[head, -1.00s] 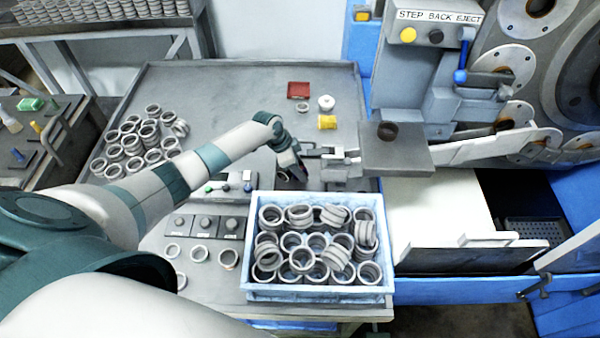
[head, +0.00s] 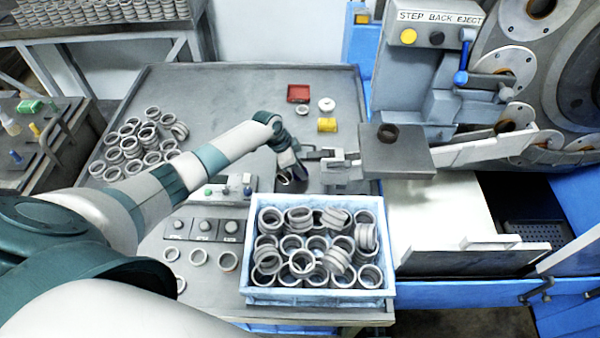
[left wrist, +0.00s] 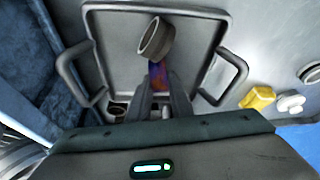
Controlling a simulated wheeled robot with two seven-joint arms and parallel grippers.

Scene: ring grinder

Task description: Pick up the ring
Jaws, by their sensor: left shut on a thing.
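A dark ring (head: 388,132) lies on the grey plate of the machine's chute. My right gripper is not in view.
The blue crate (head: 318,298) full of rings stands at the table's front. Loose rings (head: 135,148) lie at the left. Gauges (head: 205,228) sit left of the crate. A red tray (head: 298,92) and yellow block (head: 327,125) lie behind. The grinder (head: 470,100) stands at the right.

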